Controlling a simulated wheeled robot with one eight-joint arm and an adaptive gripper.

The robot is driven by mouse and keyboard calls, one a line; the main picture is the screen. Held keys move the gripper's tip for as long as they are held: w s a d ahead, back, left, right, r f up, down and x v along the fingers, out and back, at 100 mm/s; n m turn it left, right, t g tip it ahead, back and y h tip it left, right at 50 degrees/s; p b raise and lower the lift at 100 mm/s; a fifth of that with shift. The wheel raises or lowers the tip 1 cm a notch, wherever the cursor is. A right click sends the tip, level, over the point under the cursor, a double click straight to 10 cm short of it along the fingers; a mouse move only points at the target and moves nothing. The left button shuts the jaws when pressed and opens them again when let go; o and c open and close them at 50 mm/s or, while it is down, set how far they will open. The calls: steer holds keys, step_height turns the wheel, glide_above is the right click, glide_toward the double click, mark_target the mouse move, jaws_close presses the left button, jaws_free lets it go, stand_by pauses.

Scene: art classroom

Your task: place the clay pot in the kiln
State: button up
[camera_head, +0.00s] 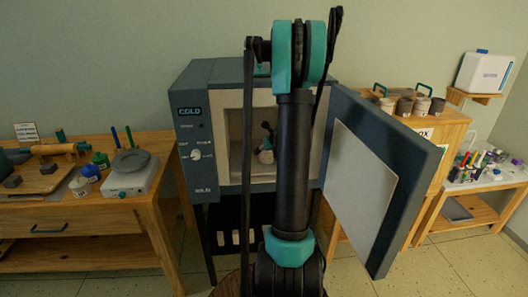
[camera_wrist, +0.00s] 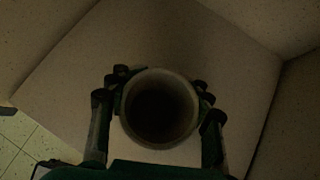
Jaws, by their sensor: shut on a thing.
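The kiln (camera_head: 188,120) is a dark blue-grey box with a pale lining. Its door (camera_head: 378,180) is swung wide open to the right. The clay pot (camera_wrist: 160,108) is round and grey with a dark open mouth, seen from above in the wrist view. My gripper (camera_wrist: 161,90) is shut on it, with fingers on both sides. In the head view, my gripper (camera_head: 267,137) and the pot (camera_head: 266,156) are inside the kiln chamber, partly hidden by my arm. The pale kiln floor (camera_wrist: 75,75) lies below the pot; I cannot tell whether they touch.
A wooden bench (camera_head: 80,253) with clay tools, bottles and a scale (camera_head: 130,175) stands left of the kiln. A wooden cabinet (camera_head: 448,133) with several pots is behind the door. A small table (camera_head: 490,182) with paints stands at the far right.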

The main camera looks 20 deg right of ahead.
steer(key=o, duration=1.4)
steer(key=shift+f, duration=0.1)
steer(key=shift+o, duration=0.2)
